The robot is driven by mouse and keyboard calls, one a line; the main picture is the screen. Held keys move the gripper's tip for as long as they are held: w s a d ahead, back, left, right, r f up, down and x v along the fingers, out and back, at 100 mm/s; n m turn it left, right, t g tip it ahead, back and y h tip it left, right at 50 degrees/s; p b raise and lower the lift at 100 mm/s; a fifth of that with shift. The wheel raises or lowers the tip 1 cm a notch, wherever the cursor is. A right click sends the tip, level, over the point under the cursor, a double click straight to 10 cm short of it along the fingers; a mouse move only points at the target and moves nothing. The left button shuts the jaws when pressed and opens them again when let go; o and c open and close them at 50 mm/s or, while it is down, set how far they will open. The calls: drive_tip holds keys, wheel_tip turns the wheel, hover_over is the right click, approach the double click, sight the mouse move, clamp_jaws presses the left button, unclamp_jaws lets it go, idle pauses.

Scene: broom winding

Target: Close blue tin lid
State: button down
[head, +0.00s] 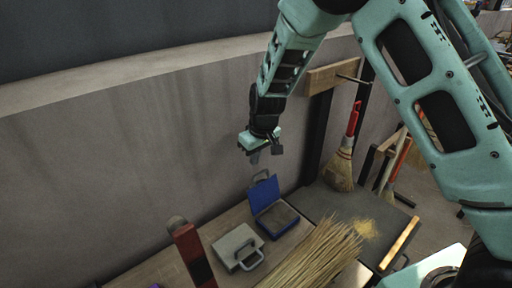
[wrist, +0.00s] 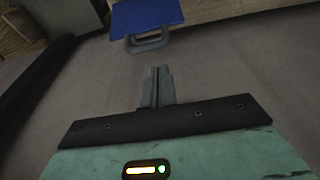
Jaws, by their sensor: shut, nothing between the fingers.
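The blue tin (head: 277,220) stands open on the bench, with its blue lid (head: 264,193) raised toward the wall and a grey handle at the lid's edge. In the wrist view the blue lid (wrist: 146,16) shows at the top, its grey handle pointing toward my fingers; the tin's body is not clear there. My gripper (head: 254,158) is above and slightly left of the lid in the head view, apart from it. In the wrist view my gripper (wrist: 161,72) has its fingers together and empty, with a gap to the handle.
A grey tin (head: 235,247) with a handle lies left of the blue tin. A straw bundle (head: 318,255) lies in front, and a red-handled broom (head: 345,165) hangs at right. A red and dark upright piece (head: 193,255) stands at front left. The wall (head: 130,150) runs behind the bench.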

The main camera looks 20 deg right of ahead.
drive_tip(key=p, duration=0.1)
hover_over(254, 185)
drive_tip(key=x, duration=0.3)
drive_tip(key=s+x, duration=0.1)
drive_tip(key=shift+f, duration=0.5)
